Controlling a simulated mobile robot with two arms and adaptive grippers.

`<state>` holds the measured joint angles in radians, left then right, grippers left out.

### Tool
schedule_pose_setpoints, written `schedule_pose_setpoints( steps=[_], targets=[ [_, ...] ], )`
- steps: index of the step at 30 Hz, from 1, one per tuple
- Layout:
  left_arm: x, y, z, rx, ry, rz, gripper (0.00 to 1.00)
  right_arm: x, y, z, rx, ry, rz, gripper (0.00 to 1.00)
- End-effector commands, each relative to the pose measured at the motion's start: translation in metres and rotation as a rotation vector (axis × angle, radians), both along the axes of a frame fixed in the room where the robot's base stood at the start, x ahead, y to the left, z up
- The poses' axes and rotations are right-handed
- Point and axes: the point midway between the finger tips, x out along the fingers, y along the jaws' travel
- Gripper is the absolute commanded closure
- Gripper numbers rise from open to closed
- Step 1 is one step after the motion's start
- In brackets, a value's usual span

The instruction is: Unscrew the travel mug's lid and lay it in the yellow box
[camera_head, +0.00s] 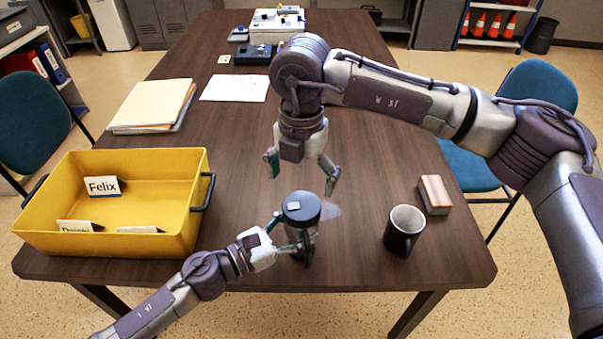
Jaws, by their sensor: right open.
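The travel mug (312,236) stands upright near the front edge of the table. Its dark round lid (306,214), with a small pale patch on top, sits on the mug. My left gripper (287,235) is at the mug's left side, its fingers around the body below the lid, shut on it. My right gripper (302,176) is open and empty above the lid, pointing down, its fingers apart. The yellow box (180,222) stands open at the left of the table. Cards lie inside it, one reading "Felix" (103,186).
A dark mug (404,231) with a pale inside and a sponge-like block (434,195) stand to the right. Folders (152,104) and a paper sheet (235,88) lie behind the box. Devices (275,28) stand at the far end. The table's middle is mostly clear.

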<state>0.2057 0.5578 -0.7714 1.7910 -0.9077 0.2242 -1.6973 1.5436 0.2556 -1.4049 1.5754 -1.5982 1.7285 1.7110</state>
Motion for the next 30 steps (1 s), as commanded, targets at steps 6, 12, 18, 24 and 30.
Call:
schedule_pose_setpoints(
  steps=[6, 12, 18, 24, 30],
  targets=[
    [0.000, 0.000, 0.000, 0.000, 0.001, -0.001, 1.00, -0.001, 0.000, -0.035, -0.001, 0.005, 0.001, 0.03],
    [0.000, 0.000, 0.000, 0.000, 0.001, -0.001, 1.00, -0.001, 0.000, -0.061, -0.001, 0.004, 0.001, 0.03],
    [0.000, 0.000, 0.000, 0.000, 0.001, -0.001, 1.00, 0.000, 0.000, -0.072, -0.001, 0.001, 0.002, 0.03],
    [0.000, 0.000, 0.000, 0.001, 0.001, -0.001, 1.00, 0.000, 0.000, -0.072, -0.001, 0.001, 0.002, 0.03],
    [0.000, 0.000, 0.000, 0.001, 0.001, -0.001, 1.00, 0.000, 0.000, -0.072, -0.001, 0.001, 0.002, 0.30]
  ],
)
